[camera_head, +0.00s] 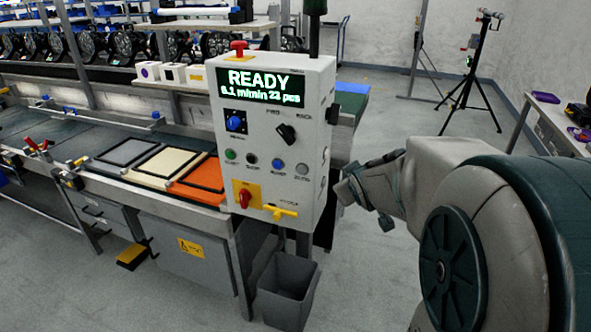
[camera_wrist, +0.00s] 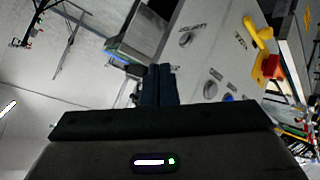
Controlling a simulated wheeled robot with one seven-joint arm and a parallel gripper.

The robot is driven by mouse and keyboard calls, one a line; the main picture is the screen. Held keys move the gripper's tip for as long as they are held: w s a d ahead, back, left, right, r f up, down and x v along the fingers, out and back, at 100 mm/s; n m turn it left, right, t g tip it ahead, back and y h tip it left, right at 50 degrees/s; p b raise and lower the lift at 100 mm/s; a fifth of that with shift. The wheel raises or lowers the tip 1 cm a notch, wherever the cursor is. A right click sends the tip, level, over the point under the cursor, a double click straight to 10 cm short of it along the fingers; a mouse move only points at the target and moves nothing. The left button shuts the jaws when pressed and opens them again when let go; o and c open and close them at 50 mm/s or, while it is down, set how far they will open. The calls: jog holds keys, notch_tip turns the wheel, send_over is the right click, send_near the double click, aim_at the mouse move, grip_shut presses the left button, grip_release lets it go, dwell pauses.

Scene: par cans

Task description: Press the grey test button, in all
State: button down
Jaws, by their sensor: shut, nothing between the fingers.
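The control box (camera_head: 262,75) stands at the centre of the head view, its display reading READY. The grey button (camera_head: 301,168) is the rightmost of a row on its front, right of the blue button (camera_head: 277,163). In the wrist view, a round grey button (camera_wrist: 210,90) sits beside a blue one (camera_wrist: 228,98), seen at a steep slant. My gripper (camera_head: 345,192) is just right of the box in the head view, apart from the grey button in the picture. In the wrist view, my gripper's fingers (camera_wrist: 159,70) are together and empty.
A yellow handle (camera_head: 281,212) and a red knob (camera_head: 244,198) sit below the buttons. A black selector (camera_head: 286,133) is above them. A grey bin (camera_head: 288,290) stands under the box. A tripod (camera_head: 470,75) stands far right. Floor between is clear.

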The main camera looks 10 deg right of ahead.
aim_at(324, 182)
jog(key=w+d+f+n+t+y+b, duration=0.6)
jog(key=w+d+f+n+t+b, duration=0.1)
jog(key=f, duration=0.5)
jog(key=shift+w+d+f+n+t+b, duration=0.15)
jog(key=shift+w+d+n+t+b, duration=0.4)
jog(key=shift+d+b, duration=0.7)
jog(key=shift+w, duration=0.2)
jog(key=w+a, duration=0.5)
jog(key=a, duration=0.2)
jog(key=shift+a, duration=0.2)
jog(key=shift+b, duration=0.35)
